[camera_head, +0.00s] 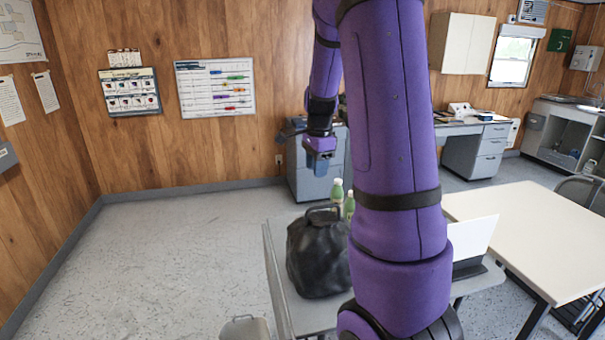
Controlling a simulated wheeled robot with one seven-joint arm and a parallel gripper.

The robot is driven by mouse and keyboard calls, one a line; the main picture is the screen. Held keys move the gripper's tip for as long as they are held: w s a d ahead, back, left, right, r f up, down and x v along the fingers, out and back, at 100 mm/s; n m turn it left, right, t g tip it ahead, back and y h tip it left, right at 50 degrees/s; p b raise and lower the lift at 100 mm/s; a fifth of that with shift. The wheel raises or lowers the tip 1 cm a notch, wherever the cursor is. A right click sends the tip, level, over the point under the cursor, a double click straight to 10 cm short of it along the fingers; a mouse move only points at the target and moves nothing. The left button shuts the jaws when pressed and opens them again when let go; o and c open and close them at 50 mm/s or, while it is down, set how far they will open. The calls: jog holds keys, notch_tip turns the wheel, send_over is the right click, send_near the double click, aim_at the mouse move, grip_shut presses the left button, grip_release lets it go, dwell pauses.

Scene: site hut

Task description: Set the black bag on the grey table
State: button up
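The black bag (316,258), with a handle loop on top, stands upright on the grey table (283,292), near its left edge. My purple arm hides the bag's right side and the middle of the table. My gripper (318,168) hangs in the picture above the bag, apart from its handle. Its fingers are too small and dark to tell whether they are open or shut. I see nothing hanging from it.
Two green bottles (337,191) stand just behind the bag. A cream table (530,225) adjoins on the right. A grey bin or chair back (245,328) is in front. The floor at left is clear.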

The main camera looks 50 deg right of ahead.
jog(key=s+a+r+n+t, duration=0.1)
jog(key=s+a+r+n, duration=0.2)
jog(key=a+r+n, duration=0.45)
jog(key=s+a+r+n+t, duration=0.2)
jog(key=s+a+r+n, duration=0.15)
jog(key=a, duration=0.65)
jog(key=s+a+r+n+t, duration=0.1)
jog(key=s+a+r+n, duration=0.2)
jog(key=s+a+n, duration=0.7)
jog(key=shift+s+a+n+t, duration=0.15)
jog(key=shift+s+n+t, duration=0.25)
jog(key=shift+s+n, duration=0.5)
jog(key=shift+s+a, duration=0.1)
jog(key=shift+s, duration=0.1)
